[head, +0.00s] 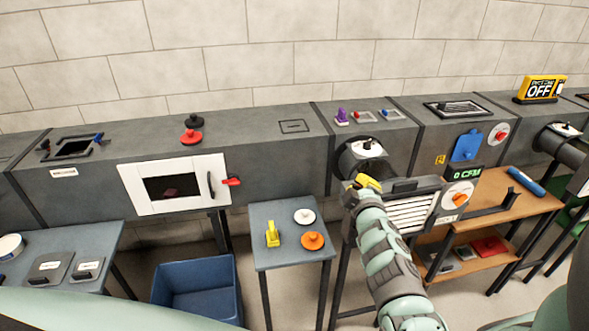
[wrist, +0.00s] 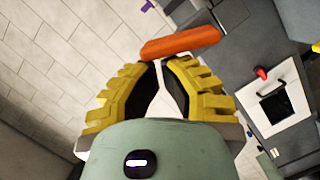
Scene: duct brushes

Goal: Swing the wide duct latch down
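In the head view my gripper (head: 366,183), with yellow fingers, is in front of the round duct end with a white plate (head: 367,147). In the wrist view an orange bar (wrist: 180,43) lies tilted just beyond the tips of my gripper (wrist: 161,66). I cannot tell whether the tips touch it. The tips are close together, with a thin pale strip between them. The bar looks like a latch handle, but its mount is hidden. A separate red latch (head: 231,181) sticks out sideways beside the white-framed door (head: 146,207); it also shows in the wrist view (wrist: 262,73).
A small grey table (head: 273,218) holds a yellow piece and two knobbed discs. A blue bin (head: 197,290) stands on the floor to its left. A louvred grille (head: 408,213) is beside my wrist. A wooden shelf unit (head: 520,205) stands to the right.

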